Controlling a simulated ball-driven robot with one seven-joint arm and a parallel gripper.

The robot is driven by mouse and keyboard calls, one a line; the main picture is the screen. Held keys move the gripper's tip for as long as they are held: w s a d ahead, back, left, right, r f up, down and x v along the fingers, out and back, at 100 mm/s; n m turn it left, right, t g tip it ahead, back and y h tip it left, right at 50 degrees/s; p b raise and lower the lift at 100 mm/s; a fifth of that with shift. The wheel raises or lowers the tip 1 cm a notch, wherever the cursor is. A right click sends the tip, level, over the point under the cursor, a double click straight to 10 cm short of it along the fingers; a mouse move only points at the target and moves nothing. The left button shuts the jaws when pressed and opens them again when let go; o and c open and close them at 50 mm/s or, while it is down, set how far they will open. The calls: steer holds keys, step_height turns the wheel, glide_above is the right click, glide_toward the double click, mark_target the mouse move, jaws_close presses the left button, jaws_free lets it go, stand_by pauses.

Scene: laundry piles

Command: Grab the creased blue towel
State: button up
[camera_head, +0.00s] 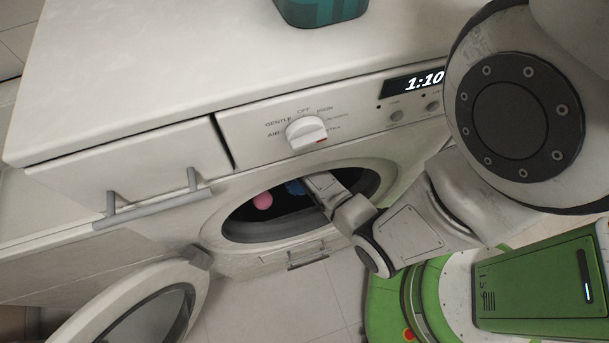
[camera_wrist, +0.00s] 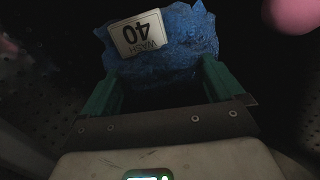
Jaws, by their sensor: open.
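The creased blue towel (camera_wrist: 185,50) lies inside the dark drum, with a white label reading "WASH 40" on it, upside down in the wrist view. In the head view only a small blue part of the towel (camera_head: 295,187) shows beside my arm. My gripper (camera_wrist: 160,85) is open, its two green fingers apart, with the towel just ahead of and partly between the fingertips. I cannot tell whether the fingers touch it. In the head view my gripper reaches through the washer opening and its tips are hidden.
A pink item (camera_head: 263,201) lies in the drum left of the towel in the head view; it shows at the top right of the wrist view (camera_wrist: 292,14). The washer door (camera_head: 135,305) stands open at lower left. The drum rim (camera_head: 225,228) surrounds my arm closely.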

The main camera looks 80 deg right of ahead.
steer(key=shift+c, duration=0.3)
steer(key=c, duration=1.5)
